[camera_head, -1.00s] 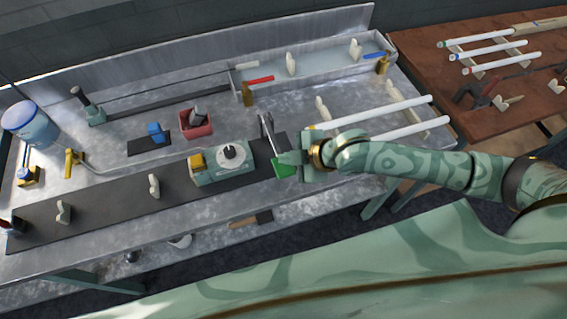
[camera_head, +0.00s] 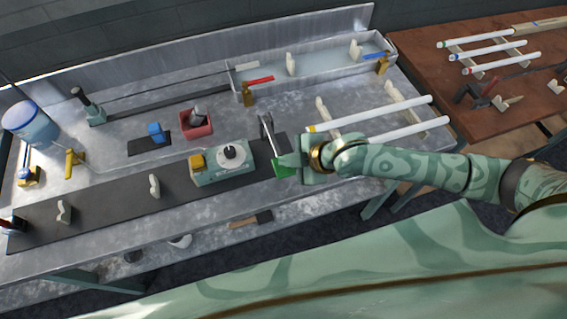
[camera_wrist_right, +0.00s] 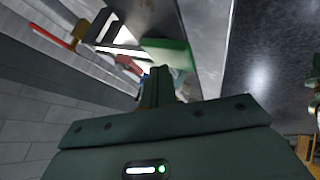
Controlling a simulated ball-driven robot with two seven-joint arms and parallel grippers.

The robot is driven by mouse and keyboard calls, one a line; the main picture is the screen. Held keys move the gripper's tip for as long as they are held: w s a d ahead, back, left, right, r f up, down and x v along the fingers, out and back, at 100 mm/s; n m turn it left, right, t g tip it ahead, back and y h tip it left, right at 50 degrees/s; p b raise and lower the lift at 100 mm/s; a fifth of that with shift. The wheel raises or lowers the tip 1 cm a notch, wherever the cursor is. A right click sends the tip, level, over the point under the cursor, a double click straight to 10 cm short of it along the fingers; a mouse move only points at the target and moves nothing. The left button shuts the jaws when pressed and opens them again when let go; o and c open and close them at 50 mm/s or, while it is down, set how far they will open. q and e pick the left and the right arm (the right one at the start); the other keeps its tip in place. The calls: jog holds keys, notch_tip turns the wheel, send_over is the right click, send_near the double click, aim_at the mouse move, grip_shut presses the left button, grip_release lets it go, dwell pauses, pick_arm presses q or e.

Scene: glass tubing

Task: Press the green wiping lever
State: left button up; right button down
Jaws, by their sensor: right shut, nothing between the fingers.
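The green lever (camera_head: 282,171) shows as a flat bright green paddle at the right end of the dark strip on the metal bench, beside an upright grey metal bracket (camera_head: 266,130). My right gripper (camera_head: 284,160) is right at the paddle and partly covers it. In the right wrist view the shut, empty fingers (camera_wrist_right: 160,84) point at the green lever (camera_wrist_right: 168,53), whose face lies just beyond their tips. I cannot tell whether they touch it. My left gripper is in neither view.
Left of the lever stands a pale green device with a round dial (camera_head: 225,162). White glass tubes (camera_head: 385,113) lie on a rack behind my right forearm. A trough (camera_head: 320,66) runs along the back.

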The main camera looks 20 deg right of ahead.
aim_at(291, 169)
jog(key=shift+f+b, duration=1.15)
jog(key=shift+f, duration=1.15)
dwell(1.8)
jog(key=shift+r, duration=0.15)
dwell(0.4)
jog(key=shift+r+p, duration=2.6)
jog(key=shift+p, duration=0.5)
jog(key=shift+r, duration=0.1)
notch_tip(291, 169, up, 5)
jog(key=p, duration=0.6)
